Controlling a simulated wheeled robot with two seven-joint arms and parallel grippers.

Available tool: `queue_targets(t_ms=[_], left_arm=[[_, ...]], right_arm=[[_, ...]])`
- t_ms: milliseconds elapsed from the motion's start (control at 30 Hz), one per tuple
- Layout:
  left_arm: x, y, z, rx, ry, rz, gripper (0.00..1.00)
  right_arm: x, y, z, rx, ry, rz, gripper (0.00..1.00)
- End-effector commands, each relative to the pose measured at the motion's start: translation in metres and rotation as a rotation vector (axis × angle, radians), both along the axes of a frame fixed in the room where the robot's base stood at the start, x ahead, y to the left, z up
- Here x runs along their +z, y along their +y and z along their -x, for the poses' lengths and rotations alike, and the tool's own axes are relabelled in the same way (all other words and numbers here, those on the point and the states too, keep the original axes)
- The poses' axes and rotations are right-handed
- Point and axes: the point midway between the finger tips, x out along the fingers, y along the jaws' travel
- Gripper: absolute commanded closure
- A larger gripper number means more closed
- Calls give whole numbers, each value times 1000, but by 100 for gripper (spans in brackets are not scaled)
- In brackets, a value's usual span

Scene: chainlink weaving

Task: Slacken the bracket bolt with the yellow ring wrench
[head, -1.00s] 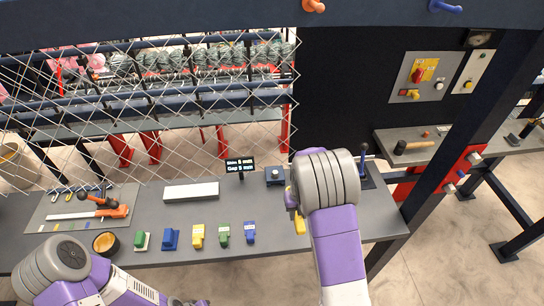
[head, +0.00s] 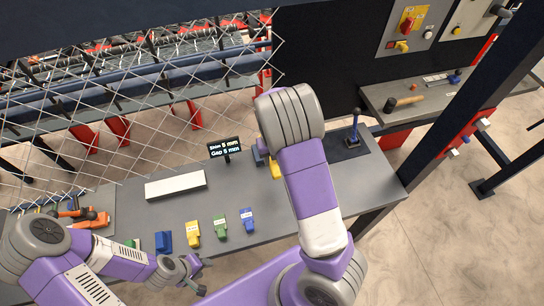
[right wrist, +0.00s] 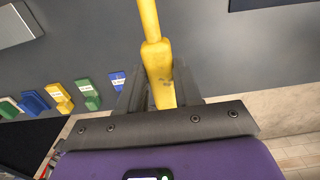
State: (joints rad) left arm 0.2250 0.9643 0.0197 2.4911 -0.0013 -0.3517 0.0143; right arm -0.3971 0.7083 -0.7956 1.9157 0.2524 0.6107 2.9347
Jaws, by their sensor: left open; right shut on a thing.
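The yellow ring wrench (right wrist: 157,65) is between the fingers of my right gripper (right wrist: 160,92) in the right wrist view, its shaft running up out of the picture. Its ring end is out of that view. In the head view a short yellow part of it (head: 276,168) shows beside my right wrist, over the bench. I cannot make out the bracket bolt in either view. My left gripper (head: 207,276) is open and empty, low over the bench's front edge.
The grey bench (head: 130,205) holds a white bar (head: 175,185), a small display (head: 225,148), and a row of blue, yellow (head: 193,233) and green (head: 220,228) blocks. A joystick (head: 354,130) stands at the right. Chain-link mesh (head: 140,100) hangs behind.

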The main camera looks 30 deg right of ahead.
Motion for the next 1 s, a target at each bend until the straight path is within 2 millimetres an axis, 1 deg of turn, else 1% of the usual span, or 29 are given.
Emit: queue_targets(t_ms=[600, 733, 1000], left_arm=[[-37, 0, 0, 0, -1, 0, 57], [-34, 0, 0, 0, 0, 0, 57], [-35, 0, 0, 0, -1, 0, 57]], right_arm=[[-60, 0, 0, -1, 1, 1, 100], [-55, 0, 0, -1, -1, 0, 100], [-58, 0, 0, -1, 0, 0, 100]])
